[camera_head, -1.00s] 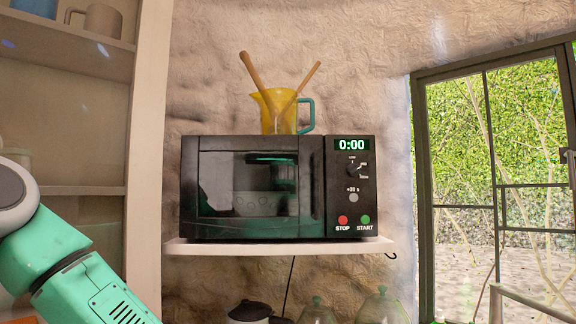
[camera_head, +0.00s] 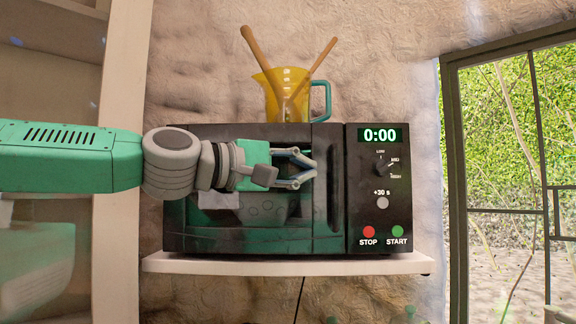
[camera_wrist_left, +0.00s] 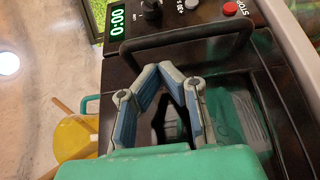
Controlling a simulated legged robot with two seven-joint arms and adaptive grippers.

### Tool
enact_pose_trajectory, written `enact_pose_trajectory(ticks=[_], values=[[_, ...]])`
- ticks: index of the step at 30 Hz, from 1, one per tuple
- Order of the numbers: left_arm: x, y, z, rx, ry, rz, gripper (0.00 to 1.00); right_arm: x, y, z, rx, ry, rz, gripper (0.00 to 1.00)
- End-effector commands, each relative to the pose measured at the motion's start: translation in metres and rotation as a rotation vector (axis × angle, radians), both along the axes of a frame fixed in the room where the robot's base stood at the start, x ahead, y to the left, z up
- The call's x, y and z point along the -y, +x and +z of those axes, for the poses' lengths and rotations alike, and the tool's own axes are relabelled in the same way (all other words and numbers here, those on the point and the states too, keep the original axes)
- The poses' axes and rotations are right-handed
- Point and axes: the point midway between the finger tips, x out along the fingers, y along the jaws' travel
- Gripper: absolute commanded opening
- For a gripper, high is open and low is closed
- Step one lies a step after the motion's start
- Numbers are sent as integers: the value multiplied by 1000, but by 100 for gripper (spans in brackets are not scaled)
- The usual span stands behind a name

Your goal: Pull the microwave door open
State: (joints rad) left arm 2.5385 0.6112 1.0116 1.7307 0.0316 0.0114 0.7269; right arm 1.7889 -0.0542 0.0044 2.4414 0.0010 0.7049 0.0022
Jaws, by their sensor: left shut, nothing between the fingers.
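The black microwave (camera_head: 300,250) sits on a white shelf, its dark-windowed door flush with the body and closed. The vertical black door handle (camera_head: 330,185) is at the door's right side, beside the control panel. It shows as a dark bar in the left wrist view (camera_wrist_left: 185,40). My left gripper (camera_head: 308,167) is in front of the door, its fingertips just left of the handle. In the left wrist view (camera_wrist_left: 166,68) the fingertips are together and empty, with the handle just beyond them. I cannot tell whether they touch it. My right gripper is in neither view.
A yellow jug (camera_head: 292,92) with two wooden spoons stands on top of the microwave. The white shelf (camera_head: 290,266) is narrow. A shelving unit (camera_head: 120,170) is at the left, a window (camera_head: 500,150) at the right.

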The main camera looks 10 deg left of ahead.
Motion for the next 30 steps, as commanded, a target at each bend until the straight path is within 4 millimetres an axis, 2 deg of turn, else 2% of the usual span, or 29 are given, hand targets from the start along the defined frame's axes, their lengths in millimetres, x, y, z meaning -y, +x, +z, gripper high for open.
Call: enact_pose_trajectory(ticks=[3,9,30], values=[[16,12,1,-2,1,-1,0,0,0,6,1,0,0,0],[31,23,1,1,2,0,0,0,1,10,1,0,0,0],[33,23,0,0,-2,-48,0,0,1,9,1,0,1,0]])
